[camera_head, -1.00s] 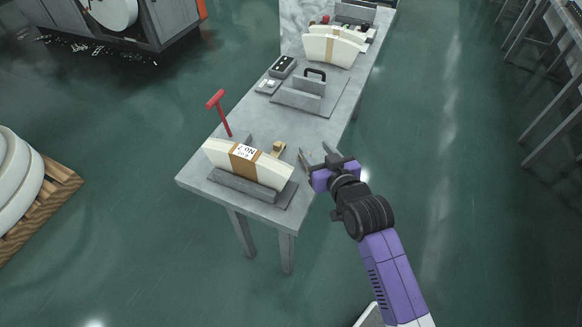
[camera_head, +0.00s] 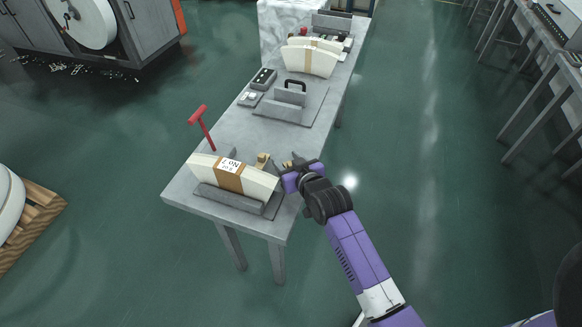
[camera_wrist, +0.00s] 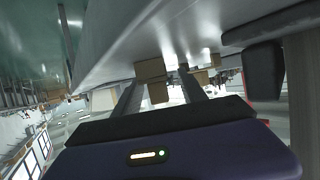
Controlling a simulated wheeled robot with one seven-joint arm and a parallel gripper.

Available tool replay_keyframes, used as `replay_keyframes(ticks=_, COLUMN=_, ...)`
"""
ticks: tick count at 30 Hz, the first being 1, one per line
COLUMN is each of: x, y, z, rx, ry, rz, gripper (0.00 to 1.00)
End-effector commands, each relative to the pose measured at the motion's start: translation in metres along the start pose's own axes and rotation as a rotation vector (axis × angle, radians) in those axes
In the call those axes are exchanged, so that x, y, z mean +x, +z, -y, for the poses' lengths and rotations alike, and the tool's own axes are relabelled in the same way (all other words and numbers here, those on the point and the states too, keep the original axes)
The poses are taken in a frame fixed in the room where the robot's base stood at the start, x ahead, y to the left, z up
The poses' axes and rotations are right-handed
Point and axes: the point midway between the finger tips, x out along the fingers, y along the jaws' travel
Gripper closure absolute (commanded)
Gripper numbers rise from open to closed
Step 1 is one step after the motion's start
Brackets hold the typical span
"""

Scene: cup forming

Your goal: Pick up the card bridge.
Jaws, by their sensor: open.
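A small tan piece (camera_head: 262,160), which looks like the card bridge, stands on the grey table just behind the right part of a banded cream stack (camera_head: 205,165). My gripper (camera_head: 286,164) is to the right of it, low at the table's right edge, with its fingers pointing left towards the table. In the wrist view the two fingers (camera_wrist: 160,77) are apart. Tan blocks (camera_wrist: 150,69) show between and ahead of the fingertips. I cannot tell whether any finger touches them.
The cream stack leans on a grey stand (camera_head: 228,198). A red T-handled tool (camera_head: 205,128) stands behind it. Further back are a handled grey fixture (camera_head: 288,106), a dark box (camera_head: 264,78) and another banded stack (camera_head: 310,61).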

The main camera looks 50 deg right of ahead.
Motion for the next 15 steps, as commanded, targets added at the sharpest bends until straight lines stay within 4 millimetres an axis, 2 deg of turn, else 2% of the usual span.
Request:
replay_keyframes(ticks=5, x=0.0000, y=0.0003, z=0.0001, rx=0.000, ry=0.000, rz=0.000, gripper=0.51)
replay_keyframes(ticks=12, x=-0.0002, y=0.0003, z=0.0001, rx=0.000, ry=0.000, rz=0.000, gripper=0.96)
replay_keyframes(ticks=13, x=-0.0002, y=0.0004, z=0.0001, rx=0.000, ry=0.000, rz=0.000, gripper=1.00)
replay_keyframes(ticks=15, x=-0.0003, y=0.0004, z=0.0001, rx=0.000, ry=0.000, rz=0.000, gripper=1.00)
